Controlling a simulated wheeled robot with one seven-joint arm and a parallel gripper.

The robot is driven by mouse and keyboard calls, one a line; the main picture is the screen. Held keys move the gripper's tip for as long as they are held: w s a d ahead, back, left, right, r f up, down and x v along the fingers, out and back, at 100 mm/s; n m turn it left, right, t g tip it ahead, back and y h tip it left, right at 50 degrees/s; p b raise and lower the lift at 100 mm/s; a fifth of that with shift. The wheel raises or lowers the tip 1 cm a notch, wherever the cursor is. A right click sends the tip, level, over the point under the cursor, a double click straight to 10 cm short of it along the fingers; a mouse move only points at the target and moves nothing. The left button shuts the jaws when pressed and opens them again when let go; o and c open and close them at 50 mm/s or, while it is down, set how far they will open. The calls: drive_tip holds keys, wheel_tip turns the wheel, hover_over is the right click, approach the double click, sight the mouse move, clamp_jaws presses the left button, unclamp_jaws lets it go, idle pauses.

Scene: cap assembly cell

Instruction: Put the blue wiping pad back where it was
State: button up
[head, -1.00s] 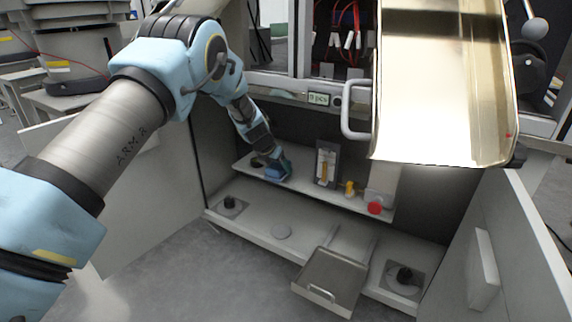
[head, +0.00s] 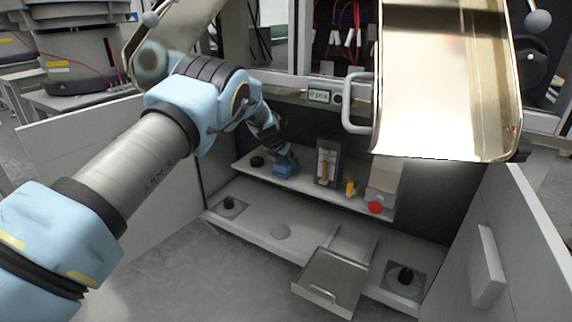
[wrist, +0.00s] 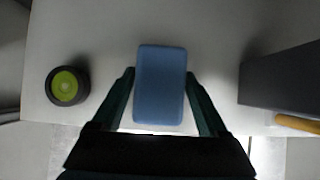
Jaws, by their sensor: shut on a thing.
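The blue wiping pad (head: 284,165) is at the shelf inside the open cabinet, left of a dark upright holder (head: 327,168). In the wrist view the pad (wrist: 160,85) lies between the two dark fingers of my gripper (wrist: 159,100), which is shut on its sides. The pad's long side points away from the gripper. I cannot tell whether the pad touches the shelf (wrist: 210,35) or hangs just above it. In the head view my gripper (head: 277,150) reaches down from the upper left and hides part of the pad.
A round black item with a green top (wrist: 68,86) stands left of the pad. The dark holder is to the right, with a gap between. A yellow item (head: 351,188) and a red knob (head: 375,207) are farther right. A metal chute (head: 440,90) hangs above.

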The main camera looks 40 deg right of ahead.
sight(285, 161)
drive_tip(key=o, duration=1.2)
drive_tip(key=shift+f, duration=0.1)
drive_tip(key=p+v, duration=0.1)
drive_tip(key=v, duration=0.5)
drive_tip(key=shift+w+p, duration=0.15)
drive_tip(key=shift+p, duration=0.25)
drive_tip(key=s+a, duration=0.3)
drive_tip(key=a, duration=0.8)
drive_tip(key=shift+f, duration=0.3)
